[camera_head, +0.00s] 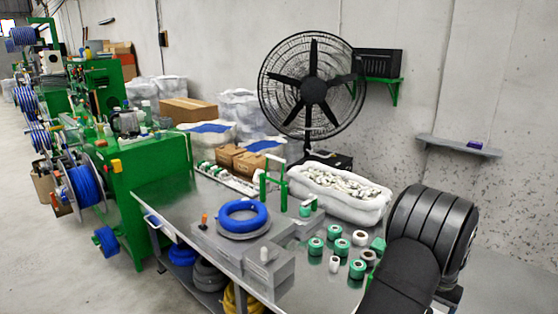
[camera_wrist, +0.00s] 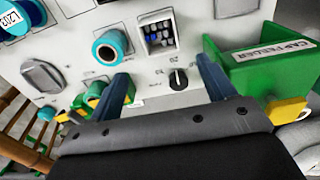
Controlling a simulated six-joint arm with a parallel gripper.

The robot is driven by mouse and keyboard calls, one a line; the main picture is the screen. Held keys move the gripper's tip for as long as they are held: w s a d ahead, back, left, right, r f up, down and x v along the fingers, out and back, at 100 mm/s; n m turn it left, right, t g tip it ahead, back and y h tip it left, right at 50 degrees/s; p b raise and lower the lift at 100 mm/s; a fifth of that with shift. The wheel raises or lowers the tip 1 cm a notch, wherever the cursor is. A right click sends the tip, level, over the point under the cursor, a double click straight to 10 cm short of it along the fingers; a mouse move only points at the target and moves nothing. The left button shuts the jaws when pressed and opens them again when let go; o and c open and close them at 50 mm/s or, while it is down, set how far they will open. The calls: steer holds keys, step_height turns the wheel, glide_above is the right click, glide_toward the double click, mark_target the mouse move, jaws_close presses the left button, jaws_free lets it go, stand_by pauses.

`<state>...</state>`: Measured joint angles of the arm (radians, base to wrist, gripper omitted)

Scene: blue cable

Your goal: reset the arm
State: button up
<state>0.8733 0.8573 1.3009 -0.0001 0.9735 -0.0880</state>
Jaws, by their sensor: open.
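My gripper (camera_wrist: 163,77) shows in the wrist view with its two blue-grey fingers spread apart and nothing between them. It faces a white control panel (camera_wrist: 150,94) with knobs, and a black rotary knob (camera_wrist: 179,79) shows between the fingers. I cannot tell whether the fingers touch the panel. In the head view only dark links of my arm show at the lower right, and the gripper is out of view. A blue cable coil (camera_head: 240,213) lies on a grey stand on the steel table (camera_head: 165,193), far left of my arm.
A green labelled bin (camera_wrist: 262,75) is close to the right finger. Green-and-white tape rolls (camera_head: 341,247) and a white sack of parts (camera_head: 340,207) are on the table near my arm. A black fan (camera_head: 313,90) and a wall shelf (camera_head: 459,146) are behind.

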step_height(320, 180, down, 12)
steer(key=shift+r, duration=0.25)
steer(key=shift+f, duration=0.1)
step_height(320, 180, up, 4)
steer(key=shift+f, duration=0.1)
steer(key=s+d+r, duration=0.2)
steer(key=s+r, duration=0.5)
steer(key=s, duration=0.4)
steer(key=w+a, duration=0.8)
steer(key=a, duration=0.2)
steer(key=w+a+f, duration=0.1)
steer(key=w, duration=0.2)
steer(key=w+a+f, duration=0.1)
steer(key=w+f, duration=0.1)
steer(key=w, duration=0.1)
steer(key=w+a+f, duration=0.1)
steer(key=w+f, duration=0.1)
steer(key=w, duration=0.1)
steer(key=shift+w+a+f, duration=0.2)
steer(key=shift+a, duration=0.2)
steer(key=f, duration=0.1)
steer(key=w+f, duration=0.1)
steer(key=f, duration=0.1)
steer(key=shift+w+a, duration=0.3)
steer(key=shift+a, duration=0.1)
steer(key=shift+f, duration=0.7)
steer(key=shift+c, duration=0.3)
